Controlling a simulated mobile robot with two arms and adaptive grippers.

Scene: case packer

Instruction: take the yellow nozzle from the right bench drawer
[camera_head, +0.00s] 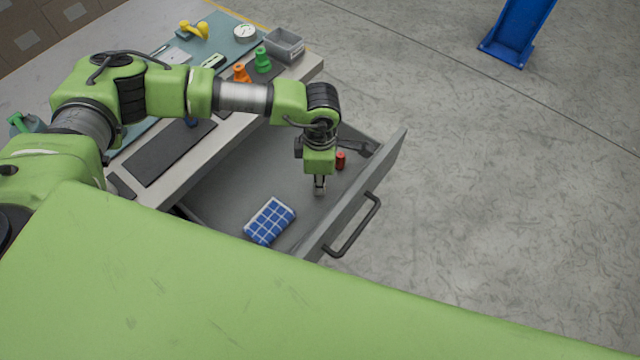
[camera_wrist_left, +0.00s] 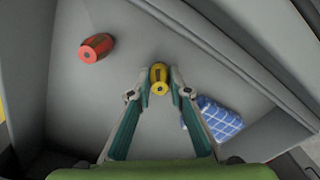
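The right bench drawer (camera_head: 365,190) is pulled open. In the head view the nozzle is hidden by the gripper. I cannot tell whether the nozzle rests on the drawer floor. My right gripper is in neither view.
A red nozzle (camera_head: 340,160) and a blue checked cloth (camera_head: 269,221) lie in the drawer, on either side of my gripper. The bench top (camera_head: 245,122) holds green and orange nozzles, a grey bin (camera_head: 284,46) and a yellow object (camera_head: 195,30). Floor beyond the drawer handle (camera_head: 353,225) is clear.

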